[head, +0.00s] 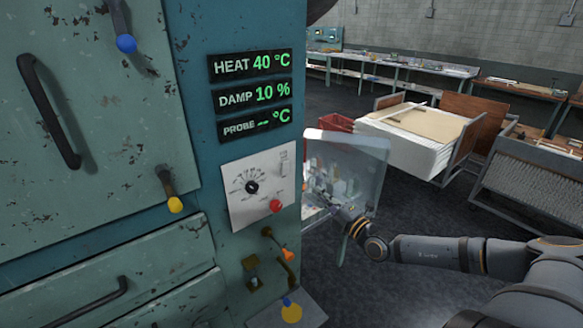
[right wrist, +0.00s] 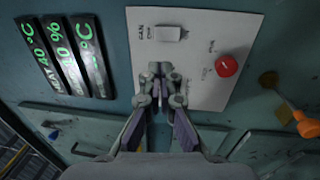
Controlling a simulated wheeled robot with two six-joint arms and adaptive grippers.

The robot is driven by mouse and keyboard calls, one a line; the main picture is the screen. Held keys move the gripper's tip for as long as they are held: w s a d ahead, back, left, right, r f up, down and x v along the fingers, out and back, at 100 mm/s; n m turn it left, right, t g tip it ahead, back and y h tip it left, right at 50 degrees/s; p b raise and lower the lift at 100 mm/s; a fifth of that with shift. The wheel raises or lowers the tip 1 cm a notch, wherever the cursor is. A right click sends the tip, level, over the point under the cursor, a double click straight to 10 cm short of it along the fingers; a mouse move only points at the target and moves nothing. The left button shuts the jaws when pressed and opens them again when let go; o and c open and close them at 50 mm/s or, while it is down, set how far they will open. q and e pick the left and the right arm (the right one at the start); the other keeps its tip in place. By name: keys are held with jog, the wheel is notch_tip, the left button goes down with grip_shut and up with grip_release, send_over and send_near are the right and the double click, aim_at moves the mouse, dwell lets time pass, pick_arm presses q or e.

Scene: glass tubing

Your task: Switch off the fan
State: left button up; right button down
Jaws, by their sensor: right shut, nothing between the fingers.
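The white control plate (head: 240,207) is on the blue-green cabinet front in the head view. A small pale switch (head: 284,163) sits at its upper right. In the right wrist view this switch (right wrist: 167,33) is near the plate's top edge, with small lettering beside it that seems to read FAN. Its position is too small to tell. My right gripper (right wrist: 160,78) is shut and empty, pointing at the plate and apart from the switch. In the head view the right gripper (head: 338,208) is right of the plate. My left gripper is out of view.
The plate also carries a black dial (head: 251,187) and a red knob (head: 276,206). Below are an orange-tipped lever (head: 287,253) and a yellow knob (head: 291,311). Displays (head: 250,97) read heat 40 °C and damp 10 %.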

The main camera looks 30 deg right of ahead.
jog(key=b, duration=0.7)
send_near(287, 165)
jog(key=w, duration=0.6)
jog(key=shift+a+r, duration=0.3)
jog(key=shift+a, duration=0.05)
jog(key=shift+w+r+b, duration=0.15)
jog(key=shift+w+b, duration=0.2)
jog(key=shift+w, duration=0.05)
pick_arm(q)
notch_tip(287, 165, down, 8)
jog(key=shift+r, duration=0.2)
pick_arm(e)
jog(key=shift+r, duration=0.1)
